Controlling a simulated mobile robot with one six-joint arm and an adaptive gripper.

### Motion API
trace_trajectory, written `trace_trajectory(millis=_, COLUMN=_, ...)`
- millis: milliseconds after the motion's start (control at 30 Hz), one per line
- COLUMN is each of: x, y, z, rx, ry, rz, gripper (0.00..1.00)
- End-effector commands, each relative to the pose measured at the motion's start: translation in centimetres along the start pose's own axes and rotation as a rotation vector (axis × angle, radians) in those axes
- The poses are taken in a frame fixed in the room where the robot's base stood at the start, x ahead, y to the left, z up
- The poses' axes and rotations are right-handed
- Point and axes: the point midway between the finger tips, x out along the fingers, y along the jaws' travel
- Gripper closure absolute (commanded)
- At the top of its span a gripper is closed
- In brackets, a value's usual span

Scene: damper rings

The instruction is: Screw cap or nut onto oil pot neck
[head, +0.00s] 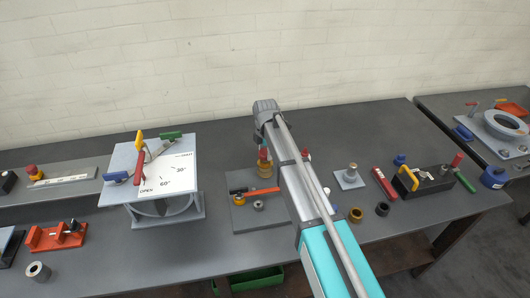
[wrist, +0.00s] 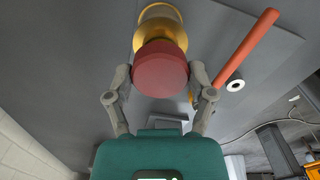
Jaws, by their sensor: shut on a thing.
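A brass oil pot (head: 264,170) stands at the back of a small grey plate (head: 246,218), and its rounded gold body shows in the wrist view (wrist: 160,18). A round red cap (wrist: 160,72) is between the two fingers of my gripper (wrist: 160,80), which is shut on it. The cap is in line with the pot; I cannot tell whether it sits on the neck or just above it. A small red part (head: 263,154) shows above the pot in the head view. My arm hides most of the gripper there.
A dial stand (head: 150,165) is at left. A post on a plate (head: 350,177), two loose rings (head: 355,214) and a black box (head: 425,180) are at right.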

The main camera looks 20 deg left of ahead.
Motion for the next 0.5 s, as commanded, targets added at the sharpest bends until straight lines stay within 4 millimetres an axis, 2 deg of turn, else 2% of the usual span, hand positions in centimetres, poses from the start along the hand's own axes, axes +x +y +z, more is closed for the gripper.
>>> trace_trajectory(millis=500, x=1.4, y=0.0, z=0.0, rx=0.000, ry=0.000, rz=0.000, gripper=0.87)
